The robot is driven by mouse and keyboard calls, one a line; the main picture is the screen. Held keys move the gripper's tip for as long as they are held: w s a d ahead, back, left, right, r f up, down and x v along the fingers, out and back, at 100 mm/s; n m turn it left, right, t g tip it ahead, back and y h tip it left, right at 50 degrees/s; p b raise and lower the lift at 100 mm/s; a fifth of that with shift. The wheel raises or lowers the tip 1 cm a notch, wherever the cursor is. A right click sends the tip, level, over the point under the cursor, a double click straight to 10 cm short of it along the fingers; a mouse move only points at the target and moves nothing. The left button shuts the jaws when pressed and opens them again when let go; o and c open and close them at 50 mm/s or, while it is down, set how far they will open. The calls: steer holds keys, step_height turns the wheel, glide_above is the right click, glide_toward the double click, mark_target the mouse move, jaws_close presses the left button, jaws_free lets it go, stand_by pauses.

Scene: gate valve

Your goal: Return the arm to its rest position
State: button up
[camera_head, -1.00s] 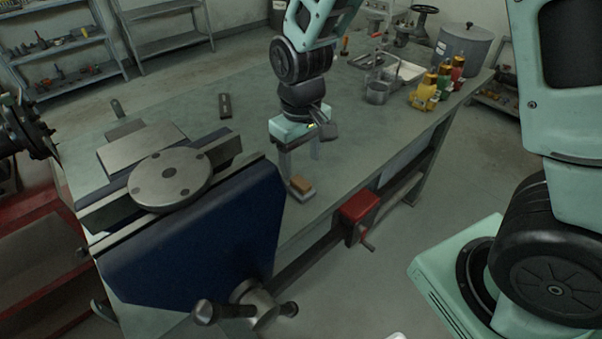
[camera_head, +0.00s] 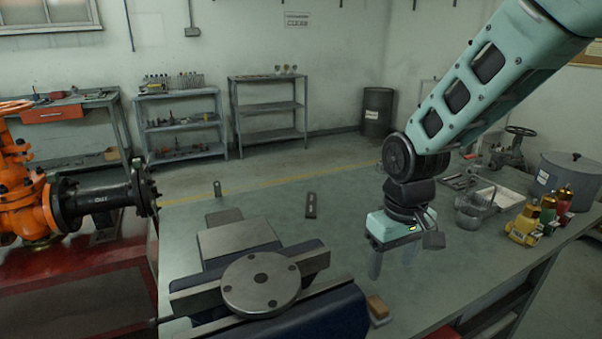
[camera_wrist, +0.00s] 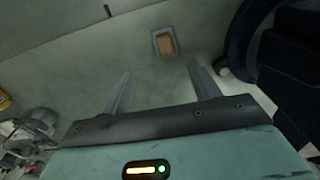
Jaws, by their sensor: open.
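My gripper (camera_head: 394,262) is at the end of my green arm, above the workbench (camera_head: 350,205) and pointing down. Its two fingers are apart with nothing between them. In the wrist view my gripper (camera_wrist: 160,88) also shows both fingers spread. A small block with a tan top (camera_head: 377,307) lies on the bench near its front edge, just below and beside the fingers. The block also shows in the wrist view (camera_wrist: 164,43), beyond the fingertips and not touching them.
A blue vise with a round metal flange (camera_head: 261,283) stands left of my gripper. An orange valve (camera_head: 20,195) stands far left. The bench's middle is fairly clear.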

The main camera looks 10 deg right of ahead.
steer(key=s+d+r+m+t, duration=0.25)
steer(key=s+d, duration=0.35)
steer(key=d, duration=0.5)
steer(key=s+a+r+n+g+p, duration=0.1)
steer(key=s+a+r+n, duration=0.1)
steer(key=s+a, duration=0.4)
steer(key=s+a+r+n+g+p, duration=0.1)
steer(key=s+a+r+n, duration=0.1)
steer(key=s+a+n, duration=0.2)
steer(key=s+a, duration=0.3)
steer(key=a, duration=0.5)
steer(key=shift+s+a+n+g+y+p, duration=0.15)
steer(key=shift+s+n+g+y+p, duration=0.1)
steer(key=shift+n+g+y+p, duration=0.1)
